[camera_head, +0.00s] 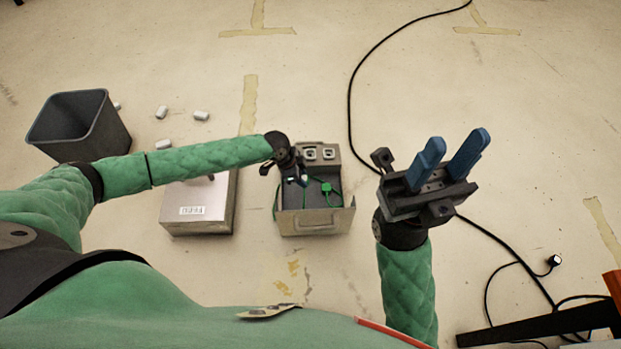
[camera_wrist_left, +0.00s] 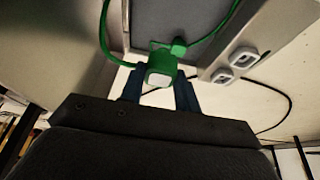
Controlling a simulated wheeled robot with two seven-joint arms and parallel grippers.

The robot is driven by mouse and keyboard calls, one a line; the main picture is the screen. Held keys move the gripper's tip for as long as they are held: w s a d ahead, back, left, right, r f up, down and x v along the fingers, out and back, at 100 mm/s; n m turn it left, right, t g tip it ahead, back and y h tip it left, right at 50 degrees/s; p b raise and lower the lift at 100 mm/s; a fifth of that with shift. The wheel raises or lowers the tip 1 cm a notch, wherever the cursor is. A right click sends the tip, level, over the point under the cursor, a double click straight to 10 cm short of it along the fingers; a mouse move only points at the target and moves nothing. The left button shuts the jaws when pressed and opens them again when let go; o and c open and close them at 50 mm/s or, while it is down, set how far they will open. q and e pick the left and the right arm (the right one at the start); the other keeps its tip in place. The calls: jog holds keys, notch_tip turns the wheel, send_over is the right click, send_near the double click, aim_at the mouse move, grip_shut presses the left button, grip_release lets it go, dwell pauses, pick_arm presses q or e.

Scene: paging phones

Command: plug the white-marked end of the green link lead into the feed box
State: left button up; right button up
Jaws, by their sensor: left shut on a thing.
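A green plug with a white face (camera_wrist_left: 160,76) sits between the blue fingers of my left gripper (camera_wrist_left: 158,90), which is shut on it. In the head view my left gripper (camera_head: 297,181) is over the left part of an open grey box. The green link lead (camera_head: 337,194) lies in this box, with another green plug (camera_head: 326,187) inside it; that plug also shows in the left wrist view (camera_wrist_left: 178,47). A closed pale metal box (camera_head: 212,195) stands to the left, its small label seeming to read FEED. My right gripper (camera_head: 457,143) is open and empty, right of the open box.
The open box (camera_head: 318,222) has two white-framed sockets (camera_head: 310,154) at its far end, which also show in the left wrist view (camera_wrist_left: 233,65). A dark bin (camera_head: 80,125) and several small white pieces (camera_head: 201,115) are at the left. A black cable (camera_head: 352,85) crosses the floor.

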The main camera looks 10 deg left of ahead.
pick_arm(q)
jog(key=shift+w+a+p, duration=0.1)
jog(key=shift+w+a, duration=0.1)
jog(key=shift+a, duration=0.65)
jog(key=shift+w+a+p, duration=0.15)
jog(key=shift+w+a, duration=0.05)
jog(key=shift+a, duration=0.7)
jog(key=shift+w+a+p, duration=0.1)
jog(key=shift+w+a, duration=0.1)
jog(key=shift+a, duration=0.65)
jog(key=w+a, duration=0.2)
jog(key=a, duration=0.9)
jog(key=shift+w+a+b, duration=0.25)
jog(key=shift+a+b, duration=0.05)
jog(key=shift+a, duration=0.05)
jog(key=w+a+b, duration=0.2)
jog(key=a, duration=0.9)
jog(key=shift+w+a, duration=0.25)
jog(key=shift+a, duration=0.15)
